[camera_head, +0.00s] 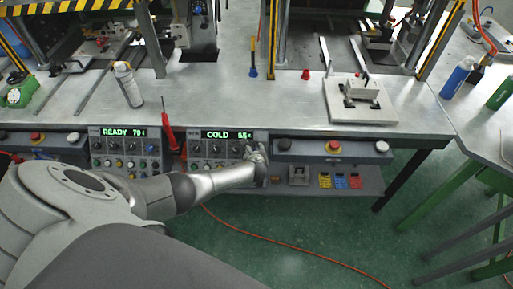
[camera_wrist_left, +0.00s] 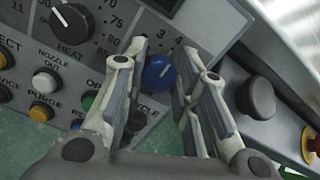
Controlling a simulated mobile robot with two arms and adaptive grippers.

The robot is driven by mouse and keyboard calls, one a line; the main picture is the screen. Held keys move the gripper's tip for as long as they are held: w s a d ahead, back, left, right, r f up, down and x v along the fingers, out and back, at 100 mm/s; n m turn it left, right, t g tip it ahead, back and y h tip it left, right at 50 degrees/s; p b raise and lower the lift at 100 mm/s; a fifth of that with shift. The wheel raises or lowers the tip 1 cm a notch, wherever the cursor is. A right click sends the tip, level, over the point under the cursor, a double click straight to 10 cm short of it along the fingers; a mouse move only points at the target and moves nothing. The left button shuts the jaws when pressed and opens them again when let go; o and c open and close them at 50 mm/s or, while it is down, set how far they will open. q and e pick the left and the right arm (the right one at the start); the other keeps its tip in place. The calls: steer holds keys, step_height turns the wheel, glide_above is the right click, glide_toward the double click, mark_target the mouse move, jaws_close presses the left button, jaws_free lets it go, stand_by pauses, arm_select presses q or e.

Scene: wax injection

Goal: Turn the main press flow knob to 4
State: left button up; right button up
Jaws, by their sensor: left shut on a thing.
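My left gripper (camera_head: 259,155) is at the right end of the control panel (camera_head: 205,149) under the COLD display. In the left wrist view its two fingers stand on either side of a blue knob (camera_wrist_left: 158,73) and are shut on it. In the head view the gripper hides the knob. My right gripper is not in view.
A black HEAT knob (camera_wrist_left: 72,22) and several coloured buttons lie left of the gripper. A dark round button (camera_wrist_left: 257,98) is close on the right. A second panel (camera_head: 124,152) reads READY. A red-handled tool (camera_head: 168,130) stands between the panels.

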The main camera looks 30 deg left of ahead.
arm_select(q)
steer(key=o, duration=1)
steer(key=shift+s+d+r, duration=0.1)
steer(key=shift+v, duration=5.8)
